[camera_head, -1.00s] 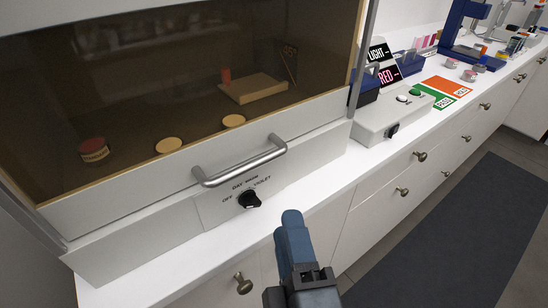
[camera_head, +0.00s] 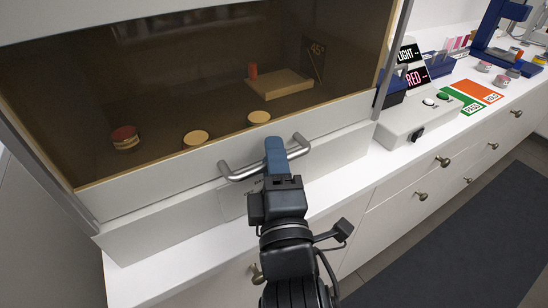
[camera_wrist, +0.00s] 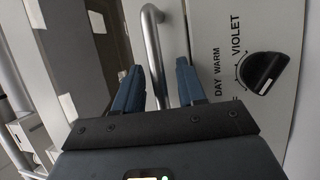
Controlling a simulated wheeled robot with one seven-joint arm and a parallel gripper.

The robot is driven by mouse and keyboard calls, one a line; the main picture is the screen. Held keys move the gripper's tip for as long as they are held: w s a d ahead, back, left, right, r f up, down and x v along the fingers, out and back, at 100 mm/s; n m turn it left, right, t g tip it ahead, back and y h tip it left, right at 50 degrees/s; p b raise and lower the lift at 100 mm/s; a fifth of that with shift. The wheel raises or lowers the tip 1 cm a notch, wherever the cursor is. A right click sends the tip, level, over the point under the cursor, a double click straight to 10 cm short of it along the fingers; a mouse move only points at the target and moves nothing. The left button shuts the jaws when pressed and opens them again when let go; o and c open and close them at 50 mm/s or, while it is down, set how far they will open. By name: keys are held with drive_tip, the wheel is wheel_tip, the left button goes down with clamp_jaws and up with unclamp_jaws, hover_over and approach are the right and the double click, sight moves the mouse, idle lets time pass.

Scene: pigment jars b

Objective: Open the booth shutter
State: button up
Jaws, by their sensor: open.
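The booth shutter (camera_head: 110,194) is a tinted window with a pale lower frame, and it is down. A grey metal bar handle (camera_head: 235,174) runs along its lower frame. My gripper (camera_head: 275,145) is at the middle of the handle. In the wrist view my gripper (camera_wrist: 160,82) is open, with one blue finger on each side of the handle bar (camera_wrist: 155,45). I cannot tell whether either finger touches the bar. The gripper hides the middle of the handle in the head view.
A black rotary knob (camera_wrist: 263,72) with DAY, WARM and VIOLET labels is close beside the fingers. Behind the glass are a red-topped jar (camera_head: 125,137), round discs (camera_head: 196,138) and a block (camera_head: 278,84). A control box (camera_head: 418,122) stands to the right on the counter.

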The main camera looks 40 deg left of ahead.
drive_tip(key=shift+c, duration=0.4)
clamp_jaws()
